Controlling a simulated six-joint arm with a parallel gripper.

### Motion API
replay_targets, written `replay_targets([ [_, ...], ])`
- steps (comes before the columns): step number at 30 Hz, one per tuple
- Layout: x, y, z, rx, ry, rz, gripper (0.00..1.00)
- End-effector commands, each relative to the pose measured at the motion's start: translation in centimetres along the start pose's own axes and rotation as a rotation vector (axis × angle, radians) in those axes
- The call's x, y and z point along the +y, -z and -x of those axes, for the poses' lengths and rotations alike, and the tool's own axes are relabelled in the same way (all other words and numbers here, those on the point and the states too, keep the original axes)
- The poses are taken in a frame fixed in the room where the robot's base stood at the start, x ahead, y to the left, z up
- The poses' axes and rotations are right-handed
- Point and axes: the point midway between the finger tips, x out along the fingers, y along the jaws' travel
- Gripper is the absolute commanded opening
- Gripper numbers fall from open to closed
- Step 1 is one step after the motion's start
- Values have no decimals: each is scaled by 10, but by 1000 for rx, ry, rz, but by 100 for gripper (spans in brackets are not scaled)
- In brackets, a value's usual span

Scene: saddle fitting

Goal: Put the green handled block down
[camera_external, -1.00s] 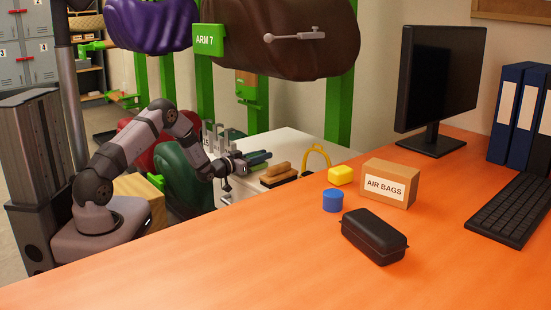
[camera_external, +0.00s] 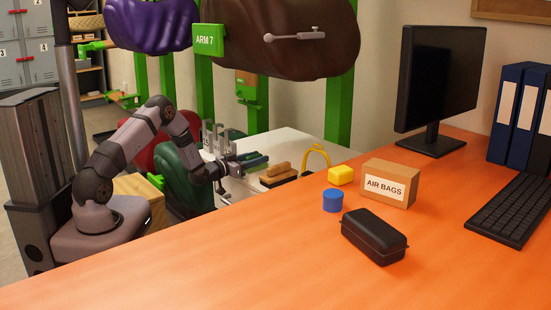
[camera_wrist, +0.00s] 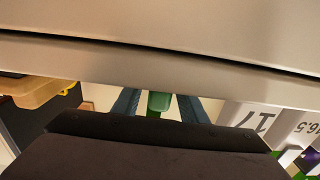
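The green handled block (camera_external: 254,160) is at the end of my gripper (camera_external: 240,162), over the left part of the white table in the external view. In the wrist view a green part of it (camera_wrist: 159,103) shows between the two blue-grey fingers of my gripper (camera_wrist: 158,106). My gripper appears shut on it, though the fingertip contact is hidden. The block looks roughly level and close to the tabletop. I cannot tell whether its underside touches the surface.
A brown handled block (camera_external: 278,175) stands just right of the green one. Grey upright gauges (camera_external: 214,138) stand behind my gripper, and a yellow arch (camera_external: 317,157) is farther right. The white tabletop (camera_external: 292,142) is clear behind the blocks. The orange desk (camera_external: 240,240) lies in front.

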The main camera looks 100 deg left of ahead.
Motion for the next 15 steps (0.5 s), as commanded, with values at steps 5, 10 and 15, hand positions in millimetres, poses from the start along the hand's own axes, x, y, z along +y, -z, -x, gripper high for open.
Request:
replay_targets([
  [5, 0, 5, 23, -1, 0, -1, 39],
  [10, 0, 4, 39, -1, 1, 0, 39],
  [15, 1, 5, 45, 1, 0, -1, 39],
])
